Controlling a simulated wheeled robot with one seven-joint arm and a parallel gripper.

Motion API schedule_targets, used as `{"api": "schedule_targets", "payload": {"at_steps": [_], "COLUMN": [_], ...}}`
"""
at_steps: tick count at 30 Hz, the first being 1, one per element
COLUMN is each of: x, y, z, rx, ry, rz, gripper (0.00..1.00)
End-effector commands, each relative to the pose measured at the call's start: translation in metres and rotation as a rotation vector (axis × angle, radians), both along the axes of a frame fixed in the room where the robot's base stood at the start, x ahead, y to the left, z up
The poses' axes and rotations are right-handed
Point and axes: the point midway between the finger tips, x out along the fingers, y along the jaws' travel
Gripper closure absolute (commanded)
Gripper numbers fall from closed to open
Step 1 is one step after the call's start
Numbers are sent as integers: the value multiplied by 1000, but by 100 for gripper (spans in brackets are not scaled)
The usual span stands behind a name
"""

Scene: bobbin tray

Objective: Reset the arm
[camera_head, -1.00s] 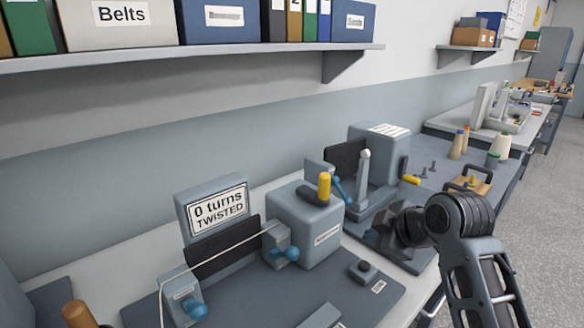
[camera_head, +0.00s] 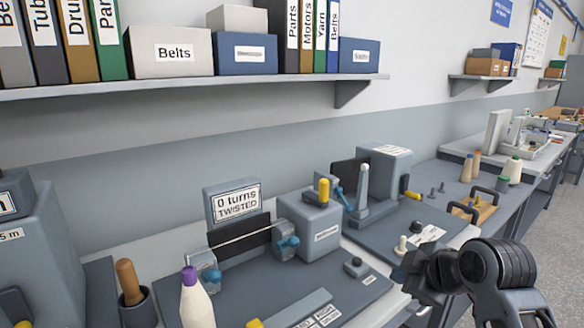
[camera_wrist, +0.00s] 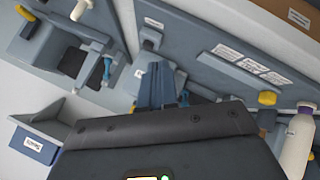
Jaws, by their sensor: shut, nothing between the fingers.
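My arm reaches in at the lower right of the head view. My gripper (camera_head: 408,270) is at its left end, dark and small, beside the right-hand part of the bench. It is shut and empty. In the wrist view its dark body covers the bottom middle, and the bench shows upside down beyond it. I cannot tell how far it is above the bench top.
A twisting machine (camera_head: 312,228) and a purple-capped bottle (camera_head: 196,303) stand further left. A shelf (camera_head: 200,88) overhangs the back.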

Motion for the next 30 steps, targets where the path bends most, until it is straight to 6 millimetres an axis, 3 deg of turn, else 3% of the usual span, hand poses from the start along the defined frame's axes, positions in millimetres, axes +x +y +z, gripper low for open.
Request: {"api": "schedule_targets", "payload": {"at_steps": [10,17,23,30], "x": [-23,-52,-103,-186], "y": [12,23,35,39], "z": [-31,-61,-99,-131], "rx": [75,156,265,400], "ry": [-16,-37,-64,-115], "rz": [-64,-141,-256,-416], "gripper": [100,100,100,100]}}
